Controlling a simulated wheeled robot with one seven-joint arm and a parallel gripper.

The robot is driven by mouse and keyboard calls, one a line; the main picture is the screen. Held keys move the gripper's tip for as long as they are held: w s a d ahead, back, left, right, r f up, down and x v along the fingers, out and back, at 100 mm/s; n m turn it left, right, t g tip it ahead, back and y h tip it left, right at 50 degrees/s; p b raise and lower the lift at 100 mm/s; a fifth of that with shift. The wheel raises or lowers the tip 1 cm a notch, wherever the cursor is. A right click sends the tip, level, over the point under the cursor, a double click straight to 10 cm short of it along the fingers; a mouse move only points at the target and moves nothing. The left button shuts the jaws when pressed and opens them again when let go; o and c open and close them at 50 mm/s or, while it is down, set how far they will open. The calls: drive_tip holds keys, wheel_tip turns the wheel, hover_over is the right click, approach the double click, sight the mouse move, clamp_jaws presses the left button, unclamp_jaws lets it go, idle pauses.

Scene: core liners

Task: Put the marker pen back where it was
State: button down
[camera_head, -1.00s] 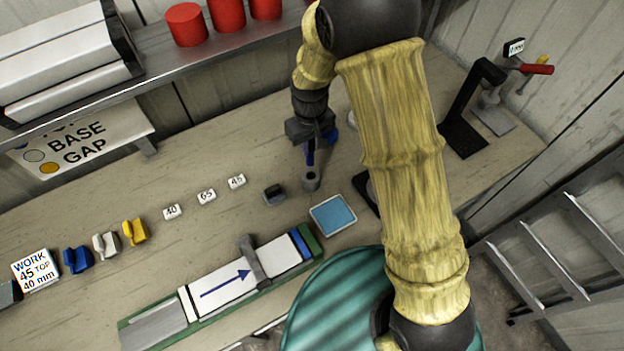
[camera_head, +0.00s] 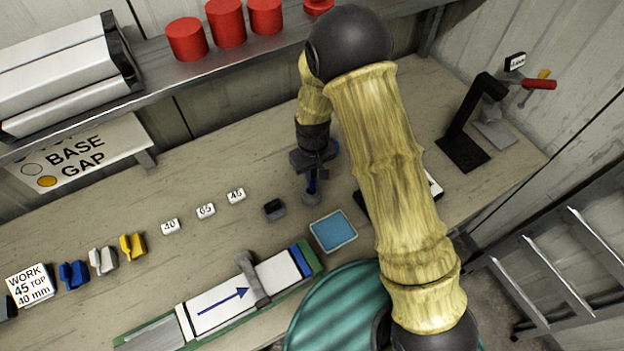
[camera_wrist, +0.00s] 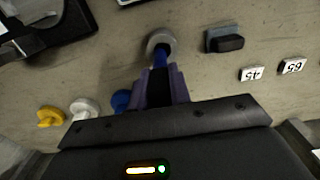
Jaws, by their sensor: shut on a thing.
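The blue marker pen (camera_head: 311,186) is upright in my gripper (camera_head: 311,176). Its lower end is at the mouth of a small round grey holder (camera_head: 309,199) on the bench and appears to be inside it. In the wrist view, the dark fingers (camera_wrist: 164,84) are shut on the pen (camera_wrist: 160,60), and the grey ring of the holder (camera_wrist: 161,41) surrounds its far end. How deep the pen sits is hidden.
A dark block (camera_head: 274,209) and a blue-topped tray (camera_head: 333,231) are close to the holder. White number tags (camera_head: 205,210) lie to the left. A green-edged core liner rail (camera_head: 222,298) runs along the front. A black stand (camera_head: 466,140) is at right. The shelf (camera_head: 225,62) overhangs behind.

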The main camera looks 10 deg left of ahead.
sight(312, 190)
drive_tip(key=shift+f, duration=0.15)
drive_tip(key=shift+s+a, duration=0.1)
drive_tip(key=shift+a, duration=0.05)
drive_tip(key=shift+a, duration=0.1)
drive_tip(key=shift+s+f, duration=0.15)
drive_tip(key=shift+f, duration=0.4)
drive_tip(key=shift+f+p, duration=0.7)
drive_tip(key=shift+f, duration=0.85)
drive_tip(key=shift+f, duration=0.25)
drive_tip(key=c, duration=1.3)
unclamp_jaws()
drive_tip(key=shift+r, duration=0.1)
